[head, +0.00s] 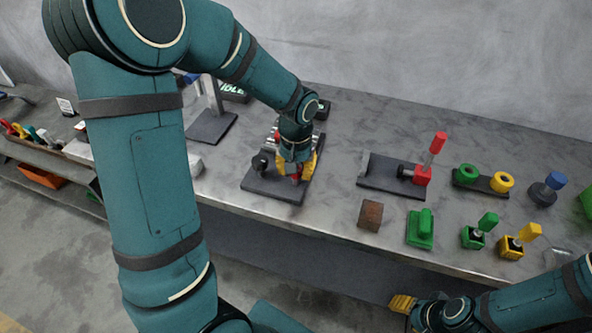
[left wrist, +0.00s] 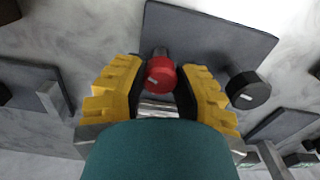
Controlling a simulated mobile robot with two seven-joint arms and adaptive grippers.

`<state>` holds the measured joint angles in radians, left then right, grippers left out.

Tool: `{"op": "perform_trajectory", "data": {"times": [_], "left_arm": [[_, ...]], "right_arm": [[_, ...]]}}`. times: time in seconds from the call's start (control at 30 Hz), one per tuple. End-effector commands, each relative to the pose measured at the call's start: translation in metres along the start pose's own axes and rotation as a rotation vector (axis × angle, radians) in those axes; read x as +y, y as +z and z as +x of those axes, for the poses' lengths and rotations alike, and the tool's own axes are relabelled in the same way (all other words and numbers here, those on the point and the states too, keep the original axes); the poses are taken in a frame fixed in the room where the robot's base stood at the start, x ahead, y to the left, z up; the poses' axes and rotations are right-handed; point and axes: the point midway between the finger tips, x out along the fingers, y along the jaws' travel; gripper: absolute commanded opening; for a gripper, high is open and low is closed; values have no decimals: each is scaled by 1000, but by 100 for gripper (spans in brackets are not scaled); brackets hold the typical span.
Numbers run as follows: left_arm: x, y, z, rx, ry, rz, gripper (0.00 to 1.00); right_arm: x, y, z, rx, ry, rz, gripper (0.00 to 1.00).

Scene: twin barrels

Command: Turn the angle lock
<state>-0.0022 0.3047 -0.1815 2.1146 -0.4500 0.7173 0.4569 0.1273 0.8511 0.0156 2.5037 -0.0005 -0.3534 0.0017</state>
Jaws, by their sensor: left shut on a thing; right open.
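A dark base plate (head: 262,184) stands near the middle of the bench, with a red knob (head: 296,177) and a black knob (head: 260,163) on it. My left gripper (head: 298,168) reaches down over this fixture. In the left wrist view its yellow fingers are on both sides of the round red knob (left wrist: 161,74), shut on it. The black knob also shows there (left wrist: 247,90), to the right, outside the fingers. The fingers and arm hide part of the fixture in the head view. My right gripper (head: 402,303) is open, low at the right, in front of the bench.
Right of the fixture stand another dark plate with a red upright handle (head: 436,150), a brown block (head: 371,214), a green piece (head: 420,228) and small green and yellow fixtures. A dark stand (head: 212,125) is to the left. Bare bench lies between fixtures.

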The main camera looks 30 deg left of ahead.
Motion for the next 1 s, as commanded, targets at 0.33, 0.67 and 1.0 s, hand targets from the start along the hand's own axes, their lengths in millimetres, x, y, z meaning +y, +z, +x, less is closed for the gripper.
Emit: {"op": "perform_trajectory", "data": {"times": [0.33,0.67,1.0], "left_arm": [[0,0,0,1,0,-271,0],[0,0,0,1,-1,-409,0],[0,0,0,1,0,-439,0]], "right_arm": [[0,0,1,1,0,0,52],[0,0,1,1,0,0,52],[0,0,1,0,0,0,52]]}}
